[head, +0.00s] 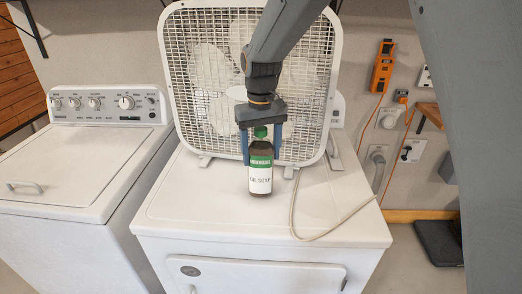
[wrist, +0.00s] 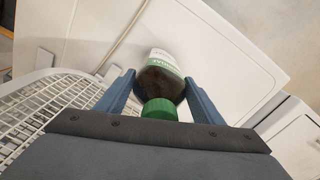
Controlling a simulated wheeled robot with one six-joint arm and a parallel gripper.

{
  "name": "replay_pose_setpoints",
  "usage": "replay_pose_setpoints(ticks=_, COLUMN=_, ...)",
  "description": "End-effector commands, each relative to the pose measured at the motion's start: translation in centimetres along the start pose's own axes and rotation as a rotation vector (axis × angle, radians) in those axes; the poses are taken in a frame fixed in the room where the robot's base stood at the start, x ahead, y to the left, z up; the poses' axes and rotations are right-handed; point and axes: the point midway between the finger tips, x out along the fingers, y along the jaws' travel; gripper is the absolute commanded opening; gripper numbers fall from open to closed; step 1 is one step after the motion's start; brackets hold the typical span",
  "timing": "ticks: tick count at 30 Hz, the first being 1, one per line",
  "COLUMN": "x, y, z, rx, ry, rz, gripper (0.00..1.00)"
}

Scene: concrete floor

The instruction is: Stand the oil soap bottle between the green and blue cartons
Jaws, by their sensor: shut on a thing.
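The oil soap bottle (head: 260,172) is dark with a green cap and a white and green label reading "OIL SOAP". It is upright over the white dryer top. My gripper (head: 261,152) points down from above with its two blue fingers on either side of the bottle, shut on it. In the wrist view the bottle (wrist: 166,75) sits between the fingers (wrist: 160,92), its green cap toward the palm. I cannot tell if the bottle's base touches the dryer top. No green carton or blue carton is in view.
A white box fan (head: 328,60) stands on the dryer (head: 190,205) behind my gripper. A washer (head: 75,160) stands at left. The dryer top left of the bottle is clear.

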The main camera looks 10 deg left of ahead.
Motion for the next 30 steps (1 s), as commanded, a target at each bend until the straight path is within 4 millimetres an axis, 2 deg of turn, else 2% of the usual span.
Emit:
replay_pose_setpoints(ticks=11, x=0.4, y=0.0, z=-0.1, rx=0.0, ry=0.002, rz=0.0, gripper=0.01)
replay_pose_setpoints(ticks=12, x=0.4, y=0.0, z=0.0, rx=0.0, ry=0.001, rz=0.0, gripper=0.66)
replay_pose_setpoints(ticks=15, x=0.4, y=0.0, z=0.0, rx=0.0, ry=0.001, rz=0.0, gripper=0.8)
replay_pose_setpoints(ticks=25, x=0.1, y=0.0, z=0.0, rx=0.0, ry=0.002, rz=0.0, gripper=0.8)
replay_pose_setpoints(ticks=30, x=-1.7, y=0.0, z=-0.2, rx=0.0, ry=0.007, rz=0.0, gripper=0.8)
